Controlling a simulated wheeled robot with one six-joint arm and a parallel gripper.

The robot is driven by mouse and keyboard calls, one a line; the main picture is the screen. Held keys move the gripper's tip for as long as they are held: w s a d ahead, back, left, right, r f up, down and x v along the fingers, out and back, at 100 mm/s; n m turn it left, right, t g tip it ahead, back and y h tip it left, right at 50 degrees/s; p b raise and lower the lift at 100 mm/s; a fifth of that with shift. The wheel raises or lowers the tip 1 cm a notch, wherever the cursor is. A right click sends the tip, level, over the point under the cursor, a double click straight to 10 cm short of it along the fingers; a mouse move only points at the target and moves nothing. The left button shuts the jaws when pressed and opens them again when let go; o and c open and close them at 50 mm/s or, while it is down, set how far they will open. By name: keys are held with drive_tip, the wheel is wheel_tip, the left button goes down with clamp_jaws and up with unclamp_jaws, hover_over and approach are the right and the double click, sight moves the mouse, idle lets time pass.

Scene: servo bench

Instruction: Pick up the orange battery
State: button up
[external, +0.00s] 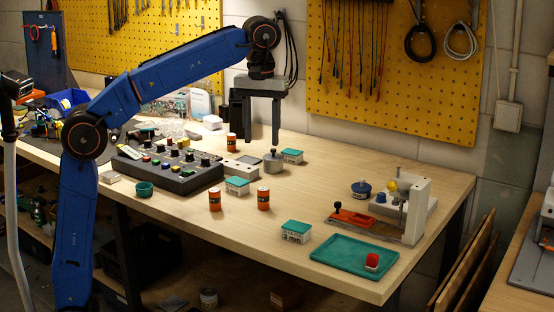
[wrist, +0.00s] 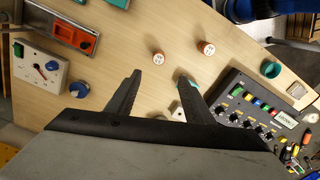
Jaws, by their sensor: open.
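In the external view, one orange battery (external: 215,200) and another orange battery (external: 263,196) stand near the front edge; a third orange battery (external: 232,142) stands farther back, left of my gripper. My gripper (external: 262,140) hangs pointing down above the back of the bench, open and empty. In the wrist view, my open gripper (wrist: 159,77) has one orange battery (wrist: 158,58) just beyond the gap between its fingertips, and another orange battery (wrist: 206,48) to the right. The third is not visible there.
A dark control panel (external: 170,168) lies left of the batteries. A grey knobbed weight (external: 272,162) and a teal-topped block (external: 292,156) stand near my gripper. Another teal-topped block (external: 237,185) stands among the batteries. A teal tray (external: 340,262) lies at front right. Wood around (external: 330,190) is clear.

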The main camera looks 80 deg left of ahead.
drive_tip(key=m, duration=3)
hover_over(263, 188)
wheel_tip(263, 188, down, 10)
drive_tip(key=shift+s+d+f, duration=0.1)
drive_tip(key=shift+s, duration=0.05)
drive_tip(key=shift+w+f, duration=0.2)
drive_tip(key=shift+f, duration=2.95)
clamp_jaws()
